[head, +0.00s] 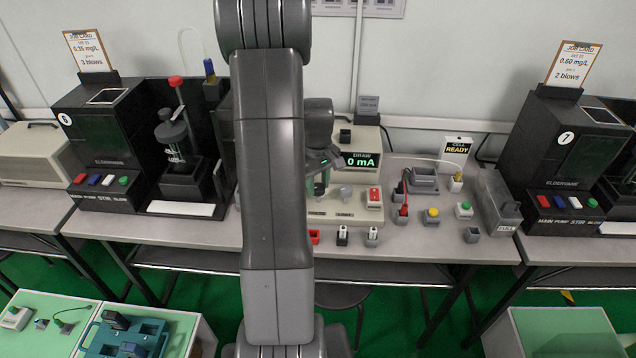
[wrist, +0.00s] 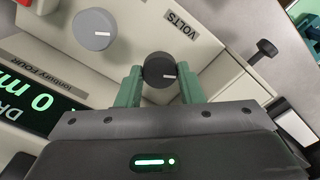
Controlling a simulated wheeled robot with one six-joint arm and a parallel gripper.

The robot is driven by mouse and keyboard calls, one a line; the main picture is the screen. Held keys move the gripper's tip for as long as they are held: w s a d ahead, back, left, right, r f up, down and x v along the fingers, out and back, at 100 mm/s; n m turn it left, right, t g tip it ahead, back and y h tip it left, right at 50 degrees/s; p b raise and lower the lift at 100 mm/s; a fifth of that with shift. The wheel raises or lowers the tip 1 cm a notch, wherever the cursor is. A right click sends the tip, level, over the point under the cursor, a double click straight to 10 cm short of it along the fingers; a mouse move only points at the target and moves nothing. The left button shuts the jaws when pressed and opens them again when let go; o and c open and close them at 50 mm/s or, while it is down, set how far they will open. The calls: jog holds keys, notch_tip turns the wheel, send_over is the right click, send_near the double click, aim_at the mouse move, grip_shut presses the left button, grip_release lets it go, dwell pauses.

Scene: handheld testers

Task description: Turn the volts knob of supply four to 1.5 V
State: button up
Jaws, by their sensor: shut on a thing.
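Supply four is the cream box (head: 345,210); its label reading FOUR and its lit display (wrist: 35,100) show in the wrist view. The black volts knob (wrist: 160,67) is by the VOLTS label (wrist: 181,25). Its white pointer line points right in the wrist view. My gripper (wrist: 162,80) has its two green fingers shut on the sides of this knob. In the head view my gripper (head: 322,184) is at the front of supply four, and my arm hides part of the box. No volts scale or voltage reading is legible.
A larger grey knob (wrist: 94,29) is beside the black one. The display (head: 361,161) reads 0 mA. Red and black terminals and small blocks sit on the bench in front and to the right, with a CELL READY card (head: 456,149). Machines 6 (head: 95,140) and 7 (head: 575,145) flank supply four.

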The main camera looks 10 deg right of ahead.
aim_at(318, 186)
jog(key=o, duration=1)
notch_tip(318, 186, up, 14)
jog(key=shift+f, duration=0.1)
notch_tip(318, 186, down, 14)
jog(key=shift+r, duration=0.1)
dwell(0.4)
